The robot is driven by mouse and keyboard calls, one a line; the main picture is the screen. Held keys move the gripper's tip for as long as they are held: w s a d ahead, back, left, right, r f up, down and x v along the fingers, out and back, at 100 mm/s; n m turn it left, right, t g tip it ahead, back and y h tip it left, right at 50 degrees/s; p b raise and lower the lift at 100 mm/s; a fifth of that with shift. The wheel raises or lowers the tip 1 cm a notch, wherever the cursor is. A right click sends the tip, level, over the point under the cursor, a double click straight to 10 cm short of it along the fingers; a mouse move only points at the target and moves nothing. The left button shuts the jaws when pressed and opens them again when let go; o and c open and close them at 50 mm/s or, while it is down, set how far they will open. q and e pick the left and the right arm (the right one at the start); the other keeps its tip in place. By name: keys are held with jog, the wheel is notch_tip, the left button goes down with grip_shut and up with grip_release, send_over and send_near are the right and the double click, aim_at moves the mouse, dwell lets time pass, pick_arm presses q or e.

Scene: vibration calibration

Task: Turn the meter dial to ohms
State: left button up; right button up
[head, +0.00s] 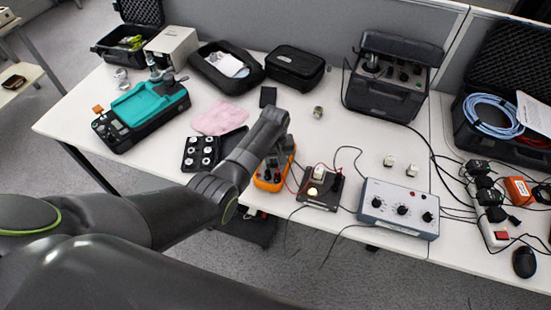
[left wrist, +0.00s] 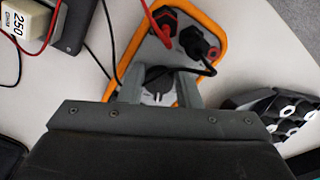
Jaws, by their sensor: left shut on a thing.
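The meter is an orange-edged box (head: 289,161) near the front edge of the table, partly hidden by my left arm. In the left wrist view, its orange rim (left wrist: 213,35) surrounds a grey face with a red and a black plug in it. The round dial (left wrist: 158,80) is low on that face. My left gripper (left wrist: 158,92) has one finger on each side of the dial and is shut on it. The dial's pointer and markings are too hidden to read. My right gripper is not in view.
A black board with a pale block (head: 318,190) and a grey knobbed box (head: 399,208) stand right of the meter. A black tray of round pieces (head: 200,153) is to its left. Red and black leads (left wrist: 110,45) cross the meter.

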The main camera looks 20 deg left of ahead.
aim_at(272, 165)
pick_arm(q)
jog(key=m, duration=0.1)
jog(key=m+p, duration=0.1)
jog(key=shift+a+r+m, duration=0.15)
jog(key=shift+a+m, duration=0.05)
jog(key=shift+m, duration=0.1)
jog(key=shift+a+m+p, duration=0.15)
jog(key=shift+m+p, duration=0.4)
jog(key=shift+m, duration=0.85)
jog(key=o, duration=1)
jog(key=shift+c, duration=0.2)
jog(key=shift+r, duration=0.5)
notch_tip(272, 165, up, 16)
